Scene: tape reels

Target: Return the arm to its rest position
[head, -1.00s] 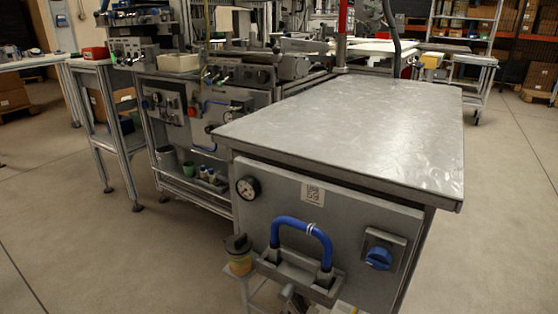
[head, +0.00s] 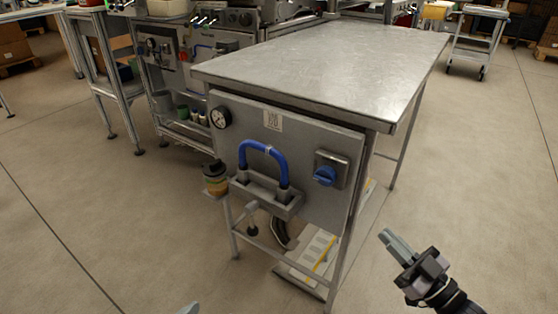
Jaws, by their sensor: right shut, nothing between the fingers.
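My right gripper (head: 388,240) shows at the lower right of the head view. Its fingers are together with nothing between them, and it points up and left over bare floor. It is apart from the metal table (head: 330,60), to the right of the table's front panel. A small grey tip (head: 190,309) shows at the bottom edge, left of the middle; it looks like part of my left gripper, and its jaws are cut off by the frame. No tape reel can be made out clearly.
The table's front panel carries a blue hose (head: 265,152), a gauge (head: 221,117) and a blue knob (head: 325,176). A white and yellow case (head: 311,257) lies low under the table. A cart (head: 476,42) stands at the back right. The floor (head: 480,170) on the right is clear.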

